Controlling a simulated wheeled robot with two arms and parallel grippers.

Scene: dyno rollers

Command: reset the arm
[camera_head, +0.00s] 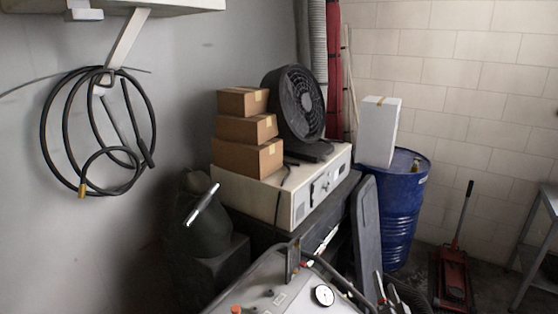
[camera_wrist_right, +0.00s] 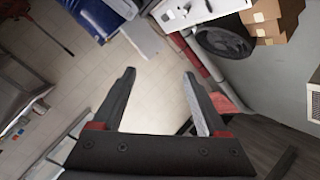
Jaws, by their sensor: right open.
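My right gripper (camera_wrist_right: 158,74) shows in the right wrist view. Its two dark fingers with red bases are apart, and nothing is held between them. Past the fingers I see pale tiles. In the head view I cannot clearly tell it from the clutter low in the middle. My left gripper is not in view.
Brown boxes (camera_head: 248,128) and a black fan (camera_head: 295,105) stand on a white unit (camera_head: 300,200). A blue barrel (camera_head: 402,215) bears a white box (camera_head: 378,130). A red floor jack (camera_head: 452,275) stands right. A black hose (camera_head: 97,130) hangs left. A gauge (camera_head: 322,295) is nearby.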

